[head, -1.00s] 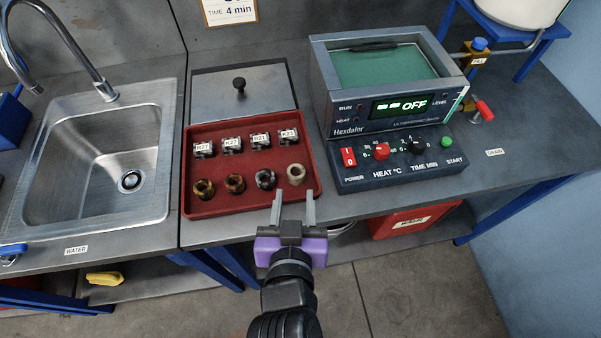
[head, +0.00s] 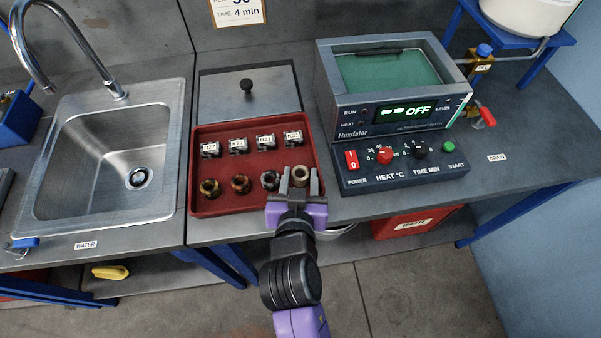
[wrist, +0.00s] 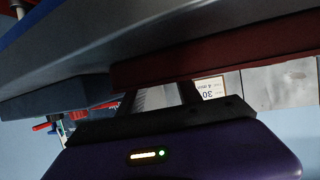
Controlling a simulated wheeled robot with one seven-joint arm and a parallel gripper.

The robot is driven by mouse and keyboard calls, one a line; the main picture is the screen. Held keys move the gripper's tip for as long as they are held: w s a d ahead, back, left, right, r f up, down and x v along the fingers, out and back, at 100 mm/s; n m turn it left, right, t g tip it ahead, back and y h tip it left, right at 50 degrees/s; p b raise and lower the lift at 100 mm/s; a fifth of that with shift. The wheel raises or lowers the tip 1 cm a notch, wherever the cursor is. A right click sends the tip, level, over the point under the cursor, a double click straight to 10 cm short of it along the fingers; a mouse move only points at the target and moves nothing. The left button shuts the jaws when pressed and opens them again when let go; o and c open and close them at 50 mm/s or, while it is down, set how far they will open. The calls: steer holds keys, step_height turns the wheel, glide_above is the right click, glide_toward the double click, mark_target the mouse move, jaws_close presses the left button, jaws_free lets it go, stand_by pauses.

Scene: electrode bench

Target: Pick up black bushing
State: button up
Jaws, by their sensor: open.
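The black bushing (head: 270,181) stands in the front row of the red tray (head: 200,207), third from the left. A tan bushing (head: 300,173) is just right of it, and brown ones are to its left. My gripper (head: 300,180) is open and empty at the tray's front right edge. In the head view its fingers appear either side of the tan bushing, with the left finger close to the black bushing. I cannot tell their height. In the wrist view my fingers (wrist: 158,97) point toward the tray's dark red wall (wrist: 230,52); no bushing shows there.
Several labelled metal blocks (head: 238,146) stand in the tray's back row. A flat metal lid (head: 225,93) lies behind it. The Hexdaler bath (head: 400,115) with its control panel stands close on the right, the sink (head: 110,150) on the left.

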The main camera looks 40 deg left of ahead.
jaws_close()
steer(key=shift+r, duration=0.15)
